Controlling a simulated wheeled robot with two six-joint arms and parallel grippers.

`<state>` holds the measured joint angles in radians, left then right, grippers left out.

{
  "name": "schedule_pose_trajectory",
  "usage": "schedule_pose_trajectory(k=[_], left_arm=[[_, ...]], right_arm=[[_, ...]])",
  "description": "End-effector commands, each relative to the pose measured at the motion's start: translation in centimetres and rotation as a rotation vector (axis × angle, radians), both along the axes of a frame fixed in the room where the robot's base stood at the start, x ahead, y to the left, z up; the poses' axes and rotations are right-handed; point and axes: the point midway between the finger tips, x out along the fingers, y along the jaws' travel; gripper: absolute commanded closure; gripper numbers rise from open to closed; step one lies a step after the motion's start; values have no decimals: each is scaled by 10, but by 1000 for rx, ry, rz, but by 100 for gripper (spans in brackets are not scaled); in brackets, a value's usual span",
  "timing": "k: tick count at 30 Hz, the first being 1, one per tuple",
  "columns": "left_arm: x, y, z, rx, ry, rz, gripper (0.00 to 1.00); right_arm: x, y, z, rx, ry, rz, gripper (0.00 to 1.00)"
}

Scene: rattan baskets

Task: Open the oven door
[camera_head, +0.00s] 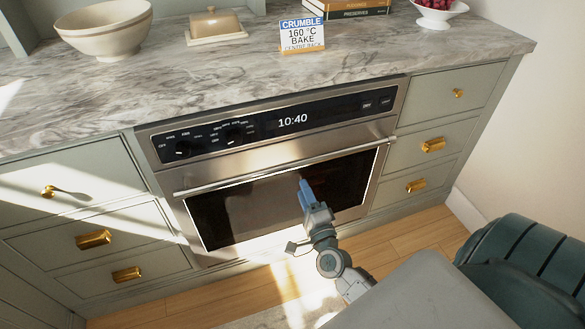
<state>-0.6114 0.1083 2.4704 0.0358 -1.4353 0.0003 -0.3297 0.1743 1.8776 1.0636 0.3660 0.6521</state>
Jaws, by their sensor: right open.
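The built-in oven has a steel frame and a dark glass door (250,207), which is closed. A long steel bar handle (280,168) runs across the top of the door. Above it is a black control panel (275,122) with knobs and a clock reading 10:40. My right gripper (306,186) is in front of the right half of the door glass, a little below the handle. Its blue fingers point up toward the handle, and it is open and holds nothing. I cannot tell whether it touches the door. My left gripper is not in view.
Drawers with brass pulls flank the oven (95,239) (433,145). The marble counter (200,75) holds bowls (104,38), a butter dish (215,26), a recipe card (302,36), books and a fruit bowl (437,14). A dark green rounded object (520,260) stands at lower right. Wooden floor (400,245) lies before the oven.

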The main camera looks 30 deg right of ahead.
Motion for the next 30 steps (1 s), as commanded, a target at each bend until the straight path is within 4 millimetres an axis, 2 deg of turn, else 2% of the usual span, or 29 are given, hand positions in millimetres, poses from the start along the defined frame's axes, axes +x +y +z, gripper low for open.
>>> schedule_pose_trajectory(k=[9,15,21,28,30], left_arm=[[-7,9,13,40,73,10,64],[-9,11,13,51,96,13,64],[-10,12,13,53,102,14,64],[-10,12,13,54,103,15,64],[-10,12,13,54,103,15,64]], right_arm=[[57,-14,14,-3,0,0,57],[83,-20,18,-5,2,0,57],[93,-22,18,-3,4,1,57],[93,-22,19,-3,4,1,57],[93,-22,19,-4,4,1,69]])
